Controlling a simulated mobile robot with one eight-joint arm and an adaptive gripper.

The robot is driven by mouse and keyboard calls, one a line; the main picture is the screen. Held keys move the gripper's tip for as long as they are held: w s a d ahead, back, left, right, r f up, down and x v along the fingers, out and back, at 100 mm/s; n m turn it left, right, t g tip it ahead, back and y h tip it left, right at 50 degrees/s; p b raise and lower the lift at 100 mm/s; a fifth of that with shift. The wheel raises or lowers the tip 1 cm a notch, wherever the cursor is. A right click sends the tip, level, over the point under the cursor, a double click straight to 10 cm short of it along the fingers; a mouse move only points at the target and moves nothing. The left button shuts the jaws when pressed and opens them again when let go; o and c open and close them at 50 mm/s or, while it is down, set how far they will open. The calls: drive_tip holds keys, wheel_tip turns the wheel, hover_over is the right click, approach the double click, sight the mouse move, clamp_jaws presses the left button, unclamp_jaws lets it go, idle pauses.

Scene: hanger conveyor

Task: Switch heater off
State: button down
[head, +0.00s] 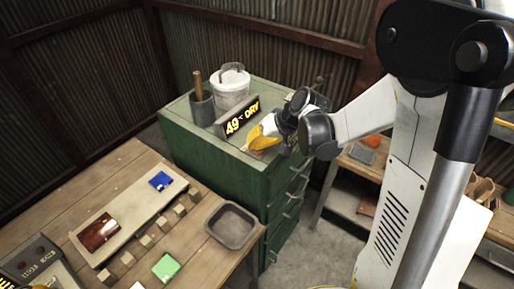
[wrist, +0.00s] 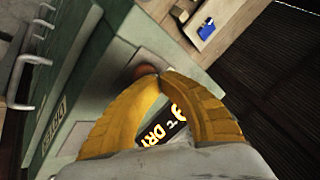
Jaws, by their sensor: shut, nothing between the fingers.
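A dark display (head: 242,119) reading "49°C DRY" in yellow stands on top of the green cabinet (head: 205,155). It shows partly between my fingers in the wrist view (wrist: 157,133). My gripper (head: 259,142), with yellow fingers, is over the cabinet top, just right of the display. Its fingertips (wrist: 163,75) are together and hold nothing. A reddish-brown round knob or button (wrist: 144,70) on a grey plate (wrist: 157,62) is at the fingertips, partly hidden by them. I cannot tell whether they touch it. No clear on or off mark shows.
A white bucket (head: 231,92) and a dark pot (head: 202,110) with a wooden handle stand behind the display. The cabinet front has several drawer handles (head: 292,205). A wooden table (head: 60,209) at front left bears a grey tray (head: 233,207), coloured pieces and a control box (head: 35,262).

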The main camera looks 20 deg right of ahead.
drive_tip(key=shift+r, duration=0.4)
wheel_tip(320, 180, up, 6)
drive_tip(key=p, duration=0.4)
drive_tip(key=shift+f, duration=0.1)
